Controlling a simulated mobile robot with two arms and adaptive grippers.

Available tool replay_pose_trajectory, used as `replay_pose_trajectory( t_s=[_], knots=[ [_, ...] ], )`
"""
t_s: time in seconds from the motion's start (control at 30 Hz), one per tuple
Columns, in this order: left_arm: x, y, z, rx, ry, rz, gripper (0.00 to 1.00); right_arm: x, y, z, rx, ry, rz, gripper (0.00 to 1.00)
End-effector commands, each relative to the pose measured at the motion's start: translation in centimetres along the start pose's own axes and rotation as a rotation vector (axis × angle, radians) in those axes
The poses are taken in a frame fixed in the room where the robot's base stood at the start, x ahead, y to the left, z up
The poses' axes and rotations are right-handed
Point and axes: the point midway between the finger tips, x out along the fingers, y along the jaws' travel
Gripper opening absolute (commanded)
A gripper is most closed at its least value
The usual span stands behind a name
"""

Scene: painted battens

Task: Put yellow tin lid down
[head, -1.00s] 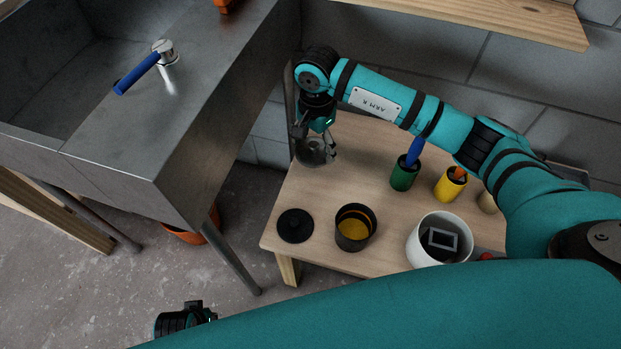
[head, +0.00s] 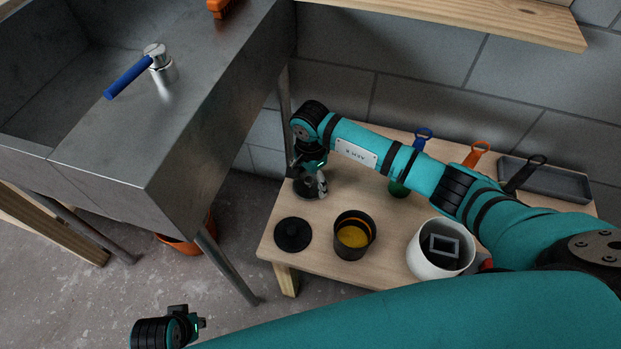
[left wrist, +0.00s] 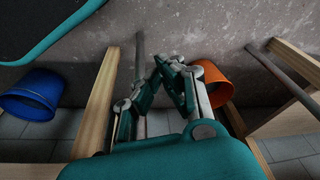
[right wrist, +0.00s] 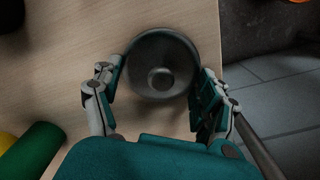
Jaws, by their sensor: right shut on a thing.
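A dark round lid with a centre knob is held in my right gripper (head: 318,168), at the far left part of the low wooden table; it shows whole in the right wrist view (right wrist: 160,65), between the two fingers. The lid (head: 306,187) is at or just above the tabletop; I cannot tell whether it touches. An open dark tin, yellow inside (head: 352,236), stands nearer the front. A second black lid (head: 293,235) lies flat left of that tin. My left gripper (left wrist: 160,68) is empty, away from the table, its fingertips together.
A white pot (head: 440,249) with a dark square thing inside stands at the front right. A green cup (head: 398,189) is partly behind my right arm. A grey tray (head: 545,181) lies at the back right. The metal sink (head: 190,120) rises left of the table (head: 330,265).

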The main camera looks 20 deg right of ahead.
Motion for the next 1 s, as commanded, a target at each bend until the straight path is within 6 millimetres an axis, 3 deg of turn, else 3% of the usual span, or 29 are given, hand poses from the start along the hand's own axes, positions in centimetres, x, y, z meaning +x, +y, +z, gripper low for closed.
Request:
replay_pose_trajectory(
  t_s=[0.3, 0.33, 0.5, 0.87, 1.0],
  knots=[
    [-0.6, 0.0, -0.2, 0.000, 0.005, 0.000, 0.00, 0.2, 0.0, 0.0, 0.000, 0.000, 0.000, 0.54],
    [-0.8, 0.0, -0.3, 0.000, 0.006, 0.000, 0.00, 0.2, 0.0, 0.0, 0.000, 0.000, 0.001, 0.78],
    [-0.8, 0.0, -0.4, -0.001, 0.009, 0.000, 0.00, 0.2, 0.0, 0.0, 0.000, 0.000, 0.001, 0.99],
    [-0.8, 0.0, -0.3, -0.001, 0.008, 0.000, 0.00, -0.1, 0.0, 0.0, 0.000, 0.000, 0.001, 0.99],
    [1.1, 0.0, 0.5, 0.001, -0.011, 0.000, 0.00, -2.2, -0.1, -0.1, -0.002, 0.002, -0.004, 0.99]
  ],
)
